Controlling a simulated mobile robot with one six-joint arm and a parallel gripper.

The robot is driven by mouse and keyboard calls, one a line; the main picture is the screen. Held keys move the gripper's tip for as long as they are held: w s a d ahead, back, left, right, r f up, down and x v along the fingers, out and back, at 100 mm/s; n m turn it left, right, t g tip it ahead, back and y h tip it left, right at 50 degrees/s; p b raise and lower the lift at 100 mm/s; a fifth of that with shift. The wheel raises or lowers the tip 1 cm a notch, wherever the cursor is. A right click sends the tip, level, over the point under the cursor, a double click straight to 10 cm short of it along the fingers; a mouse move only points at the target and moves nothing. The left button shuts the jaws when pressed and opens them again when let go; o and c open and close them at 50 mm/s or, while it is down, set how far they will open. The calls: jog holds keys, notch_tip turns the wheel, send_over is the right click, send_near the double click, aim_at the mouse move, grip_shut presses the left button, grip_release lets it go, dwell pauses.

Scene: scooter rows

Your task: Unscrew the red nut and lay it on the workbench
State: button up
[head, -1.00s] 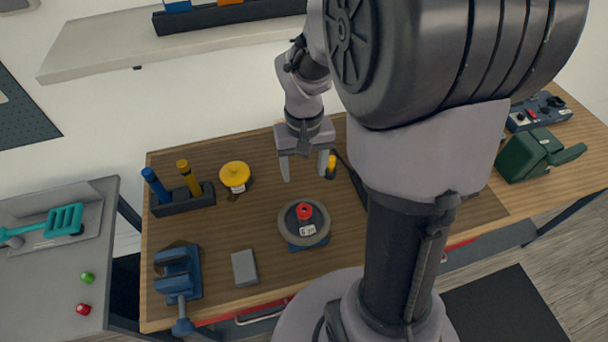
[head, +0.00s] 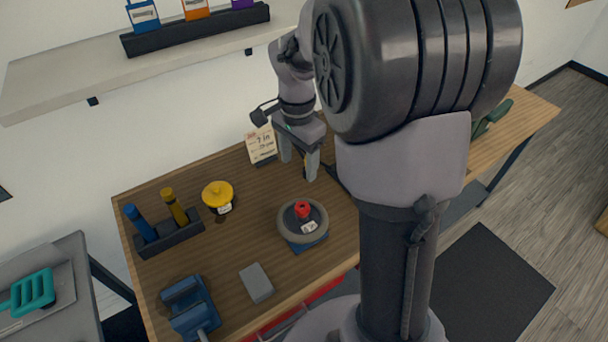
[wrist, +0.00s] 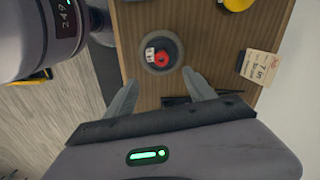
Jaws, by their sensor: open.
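The red nut (head: 302,208) sits at the centre of a round grey wheel (head: 284,223) on a blue base (head: 308,245), standing on the wooden workbench (head: 240,235). A small white label lies beside the nut. My gripper (head: 299,172) is open and empty above the bench, behind the wheel in the head view. In the wrist view, the nut (wrist: 162,58) and wheel (wrist: 148,67) lie beyond the two spread fingertips of my gripper (wrist: 158,82), apart from them.
A yellow knob-like piece (head: 217,194), a holder with blue and yellow handles (head: 170,240), a blue vise (head: 190,305) and a grey block (head: 257,283) occupy the left bench. A card (head: 261,145) stands at the back. Bare wood lies between the yellow piece and wheel.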

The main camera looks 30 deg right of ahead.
jog(key=b, duration=0.2)
send_over(302, 208)
notch_tip(302, 208, down, 6)
notch_tip(302, 208, down, 12)
jog(key=shift+s+r+b, duration=0.1)
jog(key=shift+r+b, duration=0.15)
jog(key=shift+b, duration=0.85)
